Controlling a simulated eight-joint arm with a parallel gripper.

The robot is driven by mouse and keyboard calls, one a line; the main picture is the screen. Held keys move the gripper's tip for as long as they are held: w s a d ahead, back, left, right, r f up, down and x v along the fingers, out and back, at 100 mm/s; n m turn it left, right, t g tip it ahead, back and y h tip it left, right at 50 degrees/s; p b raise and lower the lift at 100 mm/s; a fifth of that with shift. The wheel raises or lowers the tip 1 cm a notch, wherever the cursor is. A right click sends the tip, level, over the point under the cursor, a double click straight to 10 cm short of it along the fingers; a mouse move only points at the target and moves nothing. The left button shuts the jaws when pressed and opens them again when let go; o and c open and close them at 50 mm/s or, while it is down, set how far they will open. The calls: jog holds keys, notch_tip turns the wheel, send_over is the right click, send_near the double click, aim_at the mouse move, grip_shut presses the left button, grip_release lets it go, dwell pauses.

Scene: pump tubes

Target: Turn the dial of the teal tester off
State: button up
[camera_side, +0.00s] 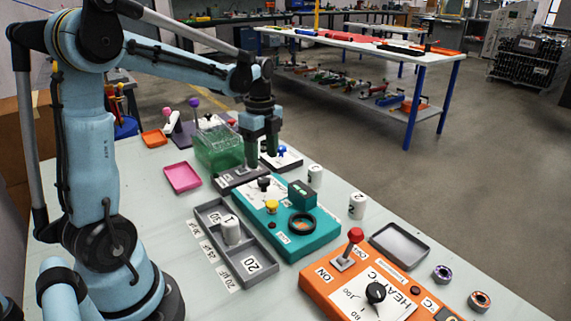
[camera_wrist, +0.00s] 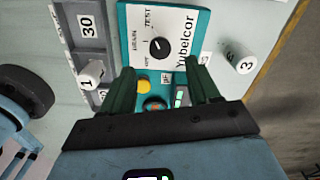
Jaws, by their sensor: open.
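The teal tester (camera_side: 318,240) stands on the table, left of the orange heater in the side view. It also shows in the wrist view (camera_wrist: 124,20). Its black dial (camera_wrist: 159,47) sits on a white plate marked DRAIN, TEST and OFF; it shows in the side view (camera_side: 264,184) too. The dial has a white mark, but I cannot tell surely which label it points to. My gripper (camera_side: 262,158) is open and empty, above and behind the tester's dial end. In the wrist view its fingertips (camera_wrist: 163,72) are apart, with the dial in line with the gap.
A yellow knob (camera_wrist: 144,86) and black ring (camera_side: 302,223) are on the tester. A grey compartment tray (camera_side: 262,280) with white cylinder 1 lies left; white cylinders 3 (camera_side: 315,176) and 2 (camera_side: 357,206) stand right. The orange heater (camera_side: 322,292) carries a red-topped lever. A green clear box (camera_side: 217,150) stands behind.

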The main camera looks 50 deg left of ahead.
aim_at(264, 180)
jog(key=shift+f, duration=3.4)
jog(key=c, duration=1)
jog(key=shift+c, duration=0.2)
